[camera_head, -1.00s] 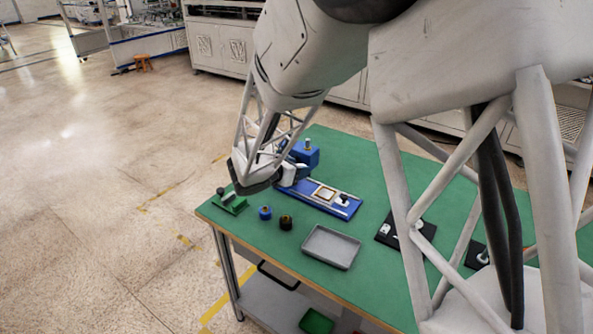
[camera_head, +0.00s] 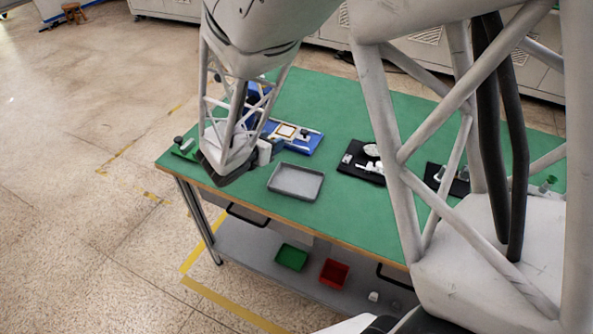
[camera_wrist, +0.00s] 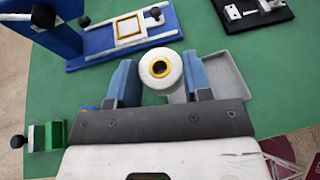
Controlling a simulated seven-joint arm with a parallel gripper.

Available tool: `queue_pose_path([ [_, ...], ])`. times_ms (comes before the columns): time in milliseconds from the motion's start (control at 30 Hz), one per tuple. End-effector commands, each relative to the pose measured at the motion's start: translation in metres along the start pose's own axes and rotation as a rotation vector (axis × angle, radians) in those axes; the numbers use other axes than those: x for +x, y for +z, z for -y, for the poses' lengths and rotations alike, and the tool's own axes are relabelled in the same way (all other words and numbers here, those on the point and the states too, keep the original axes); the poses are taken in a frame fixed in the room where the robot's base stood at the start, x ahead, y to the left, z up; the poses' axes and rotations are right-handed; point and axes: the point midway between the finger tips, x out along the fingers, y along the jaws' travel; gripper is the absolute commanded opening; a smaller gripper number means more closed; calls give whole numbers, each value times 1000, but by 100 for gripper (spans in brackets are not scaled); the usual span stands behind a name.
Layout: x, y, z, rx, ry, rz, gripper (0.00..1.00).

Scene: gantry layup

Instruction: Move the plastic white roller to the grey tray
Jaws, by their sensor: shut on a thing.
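The white roller (camera_wrist: 160,68) has a brass-coloured ring around its centre hole. My gripper (camera_wrist: 160,84) is shut on it, with one blue finger on each side. The grey tray (camera_wrist: 232,76) lies on the green table just right of the roller in the wrist view, partly hidden by the right finger. In the head view my gripper (camera_head: 268,150) is above the table, just left of the grey tray (camera_head: 295,194). The tray looks empty.
A blue fixture (camera_head: 305,144) with a framed square stands behind the tray. A green block with a black knob (camera_head: 184,147) sits at the table's left corner. Black plates with small parts (camera_head: 361,170) lie to the right.

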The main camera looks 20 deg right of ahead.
Motion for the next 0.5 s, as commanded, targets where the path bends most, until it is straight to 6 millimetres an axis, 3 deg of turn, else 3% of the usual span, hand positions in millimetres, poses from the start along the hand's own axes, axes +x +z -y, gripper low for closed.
queue_pose_path([
  [300,-32,-56,104,-18,57,1,22],
  [500,-46,-83,155,-27,86,-6,22],
])
